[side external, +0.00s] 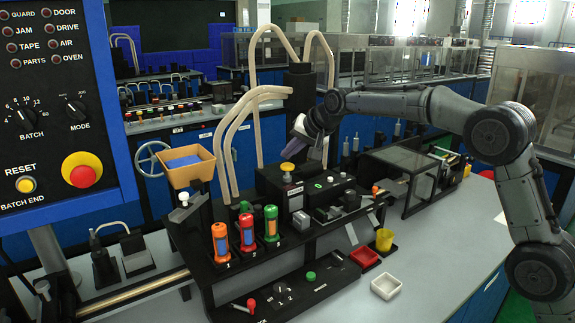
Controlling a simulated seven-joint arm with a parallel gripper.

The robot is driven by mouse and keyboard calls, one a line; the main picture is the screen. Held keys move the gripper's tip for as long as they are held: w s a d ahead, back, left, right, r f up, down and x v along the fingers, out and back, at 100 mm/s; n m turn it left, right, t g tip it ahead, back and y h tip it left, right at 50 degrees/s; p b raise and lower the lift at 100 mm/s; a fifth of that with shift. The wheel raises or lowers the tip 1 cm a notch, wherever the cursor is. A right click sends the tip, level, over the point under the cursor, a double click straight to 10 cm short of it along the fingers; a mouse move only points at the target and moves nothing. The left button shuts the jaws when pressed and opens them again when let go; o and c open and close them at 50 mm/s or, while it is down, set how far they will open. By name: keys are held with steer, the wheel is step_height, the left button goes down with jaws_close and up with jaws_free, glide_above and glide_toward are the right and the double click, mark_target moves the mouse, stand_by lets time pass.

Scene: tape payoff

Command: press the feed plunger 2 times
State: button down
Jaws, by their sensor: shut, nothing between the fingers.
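A yellow-capped knob (287,167) stands on a short post at the back of the black fixture (262,180). It looks like the feed plunger, but I cannot read a label that confirms this. My gripper (289,153) is just above the yellow cap, pointing down and to the left, with its fingers together and empty. I cannot tell whether the fingertips touch the cap or there is a small gap.
Beige hoses (258,95) rise close to the left of my gripper. Orange, red and green canisters (246,232) stand in front, with a tan hopper (186,165) at left. Bench is clear front right.

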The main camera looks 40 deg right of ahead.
mark_target(289, 166)
steer(key=shift+f, duration=0.35)
steer(key=shift+f, duration=1.5)
stand_by(1.3)
steer(key=shift+r, duration=1.85)
steer(key=shift+r, duration=0.1)
steer(key=shift+r, duration=2.45)
steer(key=shift+r, duration=1.9)
